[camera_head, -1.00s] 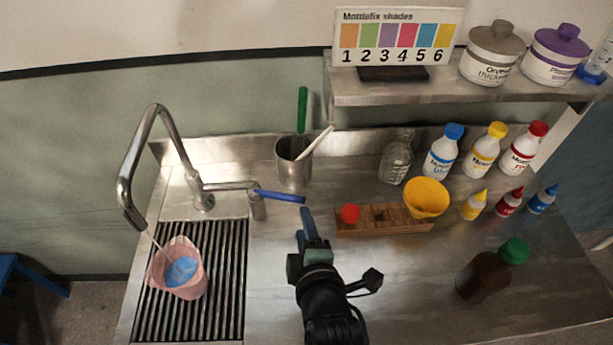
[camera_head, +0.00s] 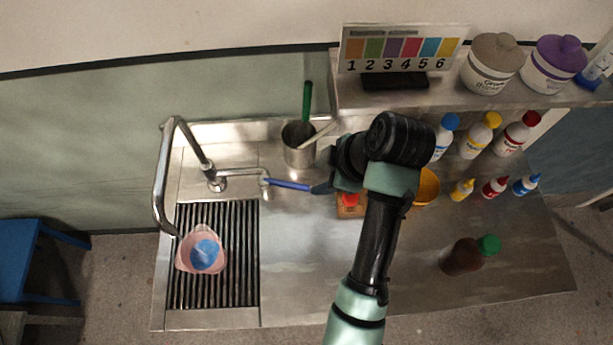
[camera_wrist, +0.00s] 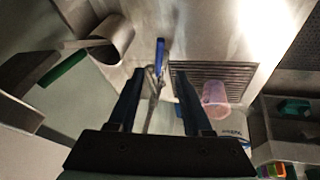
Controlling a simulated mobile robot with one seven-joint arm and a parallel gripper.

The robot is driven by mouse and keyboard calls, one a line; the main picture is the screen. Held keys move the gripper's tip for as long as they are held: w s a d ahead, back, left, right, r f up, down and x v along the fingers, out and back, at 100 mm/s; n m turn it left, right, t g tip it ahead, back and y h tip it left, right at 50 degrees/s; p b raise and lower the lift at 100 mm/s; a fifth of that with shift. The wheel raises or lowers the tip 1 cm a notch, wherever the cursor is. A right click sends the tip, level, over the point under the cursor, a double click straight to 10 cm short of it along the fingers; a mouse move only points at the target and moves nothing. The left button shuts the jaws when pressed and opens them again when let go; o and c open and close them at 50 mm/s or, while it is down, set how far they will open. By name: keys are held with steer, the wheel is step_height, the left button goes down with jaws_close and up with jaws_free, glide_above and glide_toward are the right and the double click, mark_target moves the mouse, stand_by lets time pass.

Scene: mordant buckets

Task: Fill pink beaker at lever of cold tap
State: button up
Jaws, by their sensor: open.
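The pink beaker (camera_head: 187,263) stands on the ribbed drain grate under the tap spout, with blue showing inside it. It also shows in the wrist view (camera_wrist: 213,92). The chrome tap (camera_head: 161,190) has a blue lever (camera_head: 290,185) pointing right. My gripper (camera_head: 322,187) is at the lever's free end; my arm hides part of it. In the wrist view my gripper (camera_wrist: 160,74) is open, and the blue lever (camera_wrist: 160,52) lies in line with the gap between the fingers. I cannot tell whether they touch it. I cannot make out a water stream now.
A metal cup (camera_head: 299,155) with a green-handled tool stands right of the tap. My arm partly hides the wooden rack and yellow bowl (camera_head: 428,187). Several bottles stand at the right, including a brown bottle (camera_head: 462,257).

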mark_target(300, 186)
steer(key=p+x, duration=0.1)
steer(key=x, duration=1)
steer(key=shift+r+p, duration=0.1)
steer(key=shift+p, duration=0.3)
jaws_close()
stand_by(0.8)
